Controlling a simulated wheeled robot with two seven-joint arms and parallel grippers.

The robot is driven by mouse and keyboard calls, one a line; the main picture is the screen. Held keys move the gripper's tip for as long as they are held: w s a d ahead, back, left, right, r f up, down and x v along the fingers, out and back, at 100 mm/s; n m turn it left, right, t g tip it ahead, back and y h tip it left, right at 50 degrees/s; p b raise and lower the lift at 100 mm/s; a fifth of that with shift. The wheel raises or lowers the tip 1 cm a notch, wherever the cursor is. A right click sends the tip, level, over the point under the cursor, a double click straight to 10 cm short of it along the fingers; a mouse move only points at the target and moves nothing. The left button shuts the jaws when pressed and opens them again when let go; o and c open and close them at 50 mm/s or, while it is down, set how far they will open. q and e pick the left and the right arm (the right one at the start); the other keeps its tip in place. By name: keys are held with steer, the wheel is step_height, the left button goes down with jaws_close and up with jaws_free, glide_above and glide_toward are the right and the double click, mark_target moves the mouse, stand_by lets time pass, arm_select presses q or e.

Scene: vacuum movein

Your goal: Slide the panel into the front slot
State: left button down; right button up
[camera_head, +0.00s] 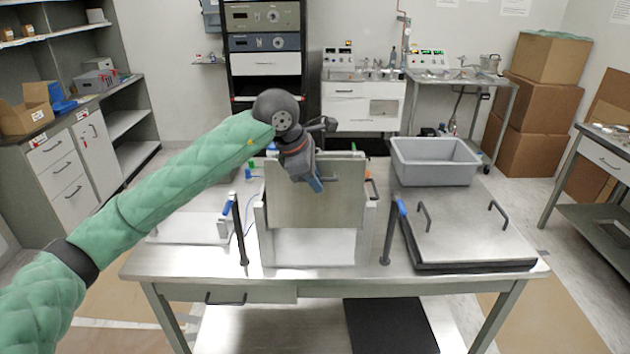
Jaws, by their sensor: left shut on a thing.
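The panel (290,212) is a flat grey-beige plate standing upright at the middle of the steel table. It has a dark handle near its top. A white box-like holder (312,247) with side walls surrounds its lower part; the white front shows below the panel's lower edge. My left gripper (316,183) comes in from the upper left and is shut at the panel's handle, with its blue-tipped fingers over the panel's upper part. The gripper hides part of the handle. I cannot tell whether the panel's edges sit inside the front slot. My right gripper is not in view.
Two dark posts with blue tops (236,222) (397,222) stand on either side of the holder. A steel lid with two handles (465,235) and a grey bin (435,160) lie right. A pale plate (188,229) lies left. The steel table's (330,280) front strip is clear.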

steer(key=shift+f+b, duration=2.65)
steer(key=shift+b, duration=0.05)
stand_by(0.5)
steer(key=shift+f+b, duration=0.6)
steer(key=shift+b, duration=0.05)
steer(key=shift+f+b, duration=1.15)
stand_by(0.3)
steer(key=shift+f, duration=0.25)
